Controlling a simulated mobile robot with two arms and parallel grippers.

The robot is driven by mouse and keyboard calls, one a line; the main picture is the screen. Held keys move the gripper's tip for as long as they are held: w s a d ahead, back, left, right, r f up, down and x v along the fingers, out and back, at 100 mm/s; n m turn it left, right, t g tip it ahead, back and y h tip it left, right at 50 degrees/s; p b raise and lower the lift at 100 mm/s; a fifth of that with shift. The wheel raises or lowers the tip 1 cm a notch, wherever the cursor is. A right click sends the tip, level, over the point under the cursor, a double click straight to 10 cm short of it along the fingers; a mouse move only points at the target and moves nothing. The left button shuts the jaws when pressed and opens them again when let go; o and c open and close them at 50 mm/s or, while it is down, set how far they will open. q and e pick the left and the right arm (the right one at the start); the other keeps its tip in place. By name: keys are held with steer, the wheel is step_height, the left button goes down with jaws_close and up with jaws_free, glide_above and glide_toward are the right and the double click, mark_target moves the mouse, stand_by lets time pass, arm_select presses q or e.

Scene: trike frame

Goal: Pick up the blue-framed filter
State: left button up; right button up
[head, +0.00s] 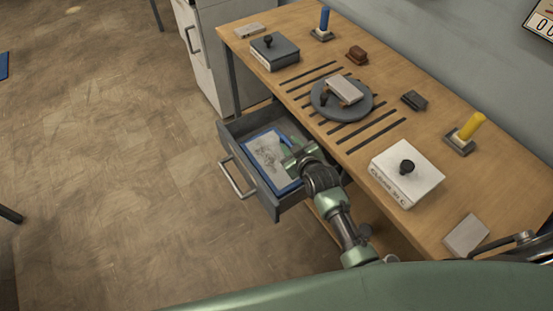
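The blue-framed filter (263,154) lies flat in an open grey drawer (258,187) under the workbench. It has a pale, grey-marked sheet inside a blue border. My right gripper (289,153) reaches down into the drawer at the filter's right side, over or against its edge. Its fingers are small and partly hidden by the wrist, so I cannot tell whether they are open or touch the frame. The filter's right edge is partly covered by the gripper. My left gripper is not in view.
The drawer's handle (236,180) faces the open floor at left. The wooden workbench (300,110) above holds a grey round plate (355,107) with a block on it, a white box (407,171), a grey box (275,52), and yellow (470,127) and blue (324,20) upright handles.

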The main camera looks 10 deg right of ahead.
jaws_close()
